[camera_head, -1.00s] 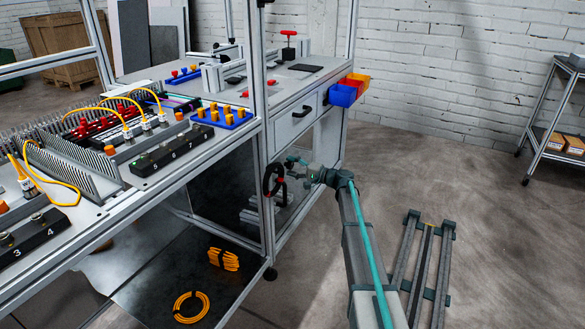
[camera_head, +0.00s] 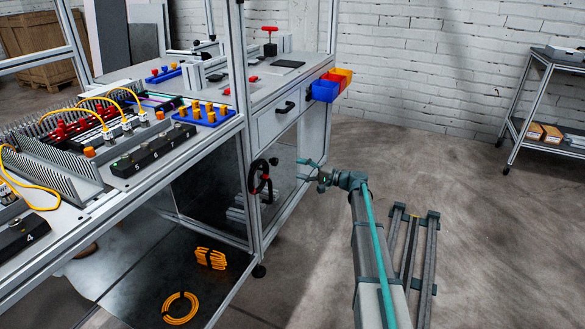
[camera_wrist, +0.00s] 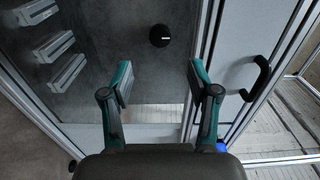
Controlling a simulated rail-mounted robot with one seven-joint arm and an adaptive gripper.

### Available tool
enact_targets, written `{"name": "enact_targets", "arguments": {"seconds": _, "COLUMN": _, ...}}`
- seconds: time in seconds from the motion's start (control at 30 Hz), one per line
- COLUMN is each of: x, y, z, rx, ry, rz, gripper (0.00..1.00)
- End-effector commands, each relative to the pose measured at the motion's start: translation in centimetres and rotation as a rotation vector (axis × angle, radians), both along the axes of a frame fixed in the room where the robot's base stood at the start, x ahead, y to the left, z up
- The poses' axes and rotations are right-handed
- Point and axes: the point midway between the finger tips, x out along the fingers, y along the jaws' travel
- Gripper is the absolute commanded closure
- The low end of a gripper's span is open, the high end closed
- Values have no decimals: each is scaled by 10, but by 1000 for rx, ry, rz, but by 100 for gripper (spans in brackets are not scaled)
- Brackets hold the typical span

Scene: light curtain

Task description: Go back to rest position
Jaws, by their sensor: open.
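My gripper (camera_head: 312,172) is open and empty. In the head view it is held out at the end of my arm, just right of the workbench's end frame and below the drawer, with free air around it. In the wrist view the two teal-edged fingers of my gripper (camera_wrist: 158,82) stand wide apart. Nothing is between the fingers but the view of the grey panel (camera_wrist: 165,75) beyond them. A round black knob (camera_wrist: 160,35) lies past the fingertips, apart from them.
A metal cart (camera_head: 550,100) stands at the far right.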

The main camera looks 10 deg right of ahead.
Motion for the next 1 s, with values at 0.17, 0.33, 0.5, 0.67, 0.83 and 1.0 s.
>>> {"name": "enact_targets", "arguments": {"seconds": 0.17, "x": -6, "y": -7, "z": 0, "rx": 0, "ry": 0, "rz": 1, "gripper": 40}}
{"name": "enact_targets", "arguments": {"seconds": 0.33, "x": -6, "y": -8, "z": 0, "rx": 0, "ry": 0, "rz": 1, "gripper": 40}}
{"name": "enact_targets", "arguments": {"seconds": 0.5, "x": -7, "y": -7, "z": 0, "rx": 3, "ry": 3, "rz": 5, "gripper": 40}}
{"name": "enact_targets", "arguments": {"seconds": 0.67, "x": -26, "y": 4, "z": -16, "rx": -59, "ry": 46, "rz": 85, "gripper": 40}}
{"name": "enact_targets", "arguments": {"seconds": 0.83, "x": -96, "y": 27, "z": -73, "rx": -236, "ry": 184, "rz": 237, "gripper": 40}}
{"name": "enact_targets", "arguments": {"seconds": 1.0, "x": -186, "y": 54, "z": -147, "rx": -403, "ry": 371, "rz": 406, "gripper": 40}}
